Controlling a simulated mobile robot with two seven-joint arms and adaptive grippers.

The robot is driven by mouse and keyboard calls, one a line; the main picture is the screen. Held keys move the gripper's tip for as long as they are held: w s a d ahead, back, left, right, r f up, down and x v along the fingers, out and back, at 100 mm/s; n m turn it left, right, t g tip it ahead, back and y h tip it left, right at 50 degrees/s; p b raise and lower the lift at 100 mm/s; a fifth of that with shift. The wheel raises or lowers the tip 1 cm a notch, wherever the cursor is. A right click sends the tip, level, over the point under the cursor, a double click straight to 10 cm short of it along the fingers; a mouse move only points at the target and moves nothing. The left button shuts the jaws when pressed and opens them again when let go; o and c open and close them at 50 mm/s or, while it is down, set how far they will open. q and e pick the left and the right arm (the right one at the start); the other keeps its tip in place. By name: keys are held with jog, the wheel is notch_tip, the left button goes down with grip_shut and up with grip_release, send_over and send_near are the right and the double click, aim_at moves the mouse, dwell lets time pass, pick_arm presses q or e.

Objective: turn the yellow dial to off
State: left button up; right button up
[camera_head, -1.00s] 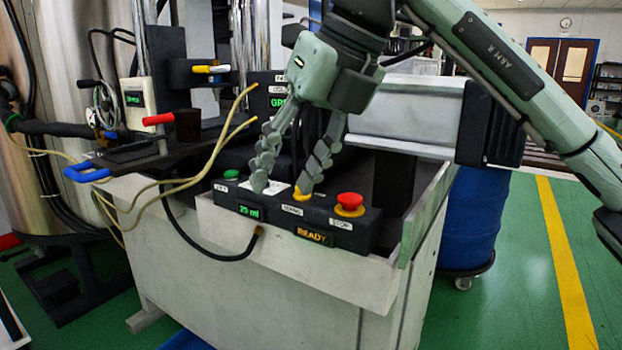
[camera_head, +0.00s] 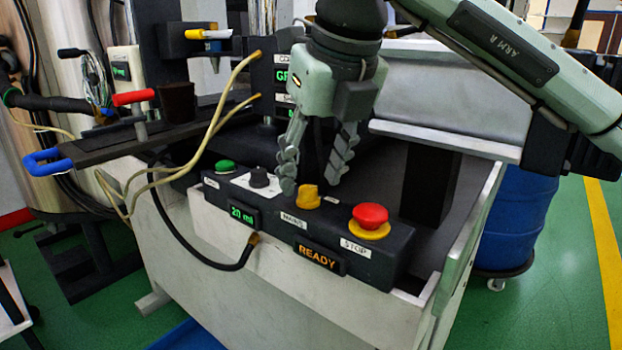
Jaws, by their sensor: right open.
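The yellow dial (camera_head: 308,197) sits on the black control box (camera_head: 385,250), above a "MAINS" label and between a black knob and a red stop button. My right gripper (camera_head: 308,188) points down over the box. Its fingers are apart, one to the left of the dial and one above and to its right. I cannot tell whether either finger touches the dial. The dial's exact setting is too small to read. My left gripper is not in view.
On the same box are a green button (camera_head: 225,166), a black knob (camera_head: 259,178), and a red stop button (camera_head: 370,216). Displays read "20 ml" and "READY". Yellowish hoses (camera_head: 205,150) loop at the left. A blue drum (camera_head: 518,225) stands at the right.

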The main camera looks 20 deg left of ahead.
aim_at(308, 195)
jog(key=shift+x, duration=1.2)
grip_shut()
